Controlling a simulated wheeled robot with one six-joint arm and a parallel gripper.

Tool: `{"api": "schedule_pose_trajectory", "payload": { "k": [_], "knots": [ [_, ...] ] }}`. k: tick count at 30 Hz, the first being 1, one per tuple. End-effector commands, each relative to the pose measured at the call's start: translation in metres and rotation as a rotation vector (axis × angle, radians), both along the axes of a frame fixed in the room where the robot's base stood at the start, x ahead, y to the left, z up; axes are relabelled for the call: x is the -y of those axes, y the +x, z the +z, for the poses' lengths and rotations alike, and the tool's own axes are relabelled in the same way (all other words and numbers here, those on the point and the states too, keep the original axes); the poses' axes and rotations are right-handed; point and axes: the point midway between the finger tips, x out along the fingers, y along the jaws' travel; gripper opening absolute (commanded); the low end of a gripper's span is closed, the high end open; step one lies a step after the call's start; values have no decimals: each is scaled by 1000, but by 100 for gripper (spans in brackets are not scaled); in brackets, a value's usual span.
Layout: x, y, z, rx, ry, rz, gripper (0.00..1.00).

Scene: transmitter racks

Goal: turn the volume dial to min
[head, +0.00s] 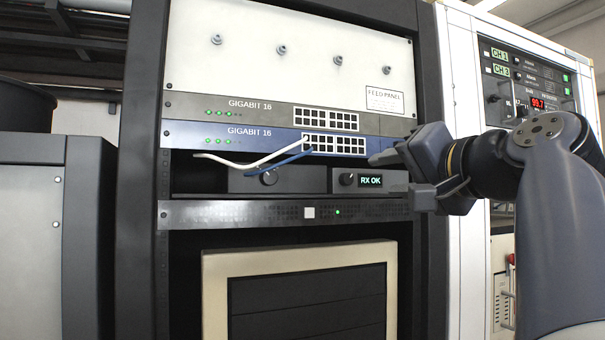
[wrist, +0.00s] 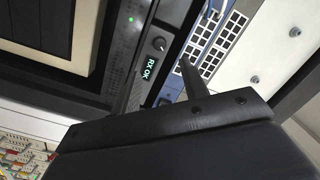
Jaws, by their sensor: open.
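A dark round dial (head: 347,179) sits on the rack unit left of the green "RX OK" display (head: 371,181). Another dark dial (head: 269,177) is on the unit to its left. No volume label is readable on either. The wrist view also shows the dial (wrist: 158,44) beside the display (wrist: 150,68), just beyond the fingertips. My gripper (head: 378,174) is open and empty, at the right side of the rack in front of the "RX OK" unit. In the wrist view its fingers (wrist: 160,65) flank the display and appear apart from the dial.
A white cable (head: 250,160) and a blue cable (head: 283,160) hang from the blue "GIGABIT 16" switch (head: 200,135) in front of the left unit. A perforated black panel (head: 250,212) lies below. A radio cabinet (head: 530,80) stands behind my arm at right.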

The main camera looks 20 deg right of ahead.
Motion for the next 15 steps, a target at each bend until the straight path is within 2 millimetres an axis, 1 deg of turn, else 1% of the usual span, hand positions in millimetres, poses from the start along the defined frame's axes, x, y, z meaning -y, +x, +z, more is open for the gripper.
{"api": "schedule_pose_trajectory", "payload": {
  "k": [15],
  "knots": [
    [-9,68,1,-2,-1,4,42]
  ]
}}
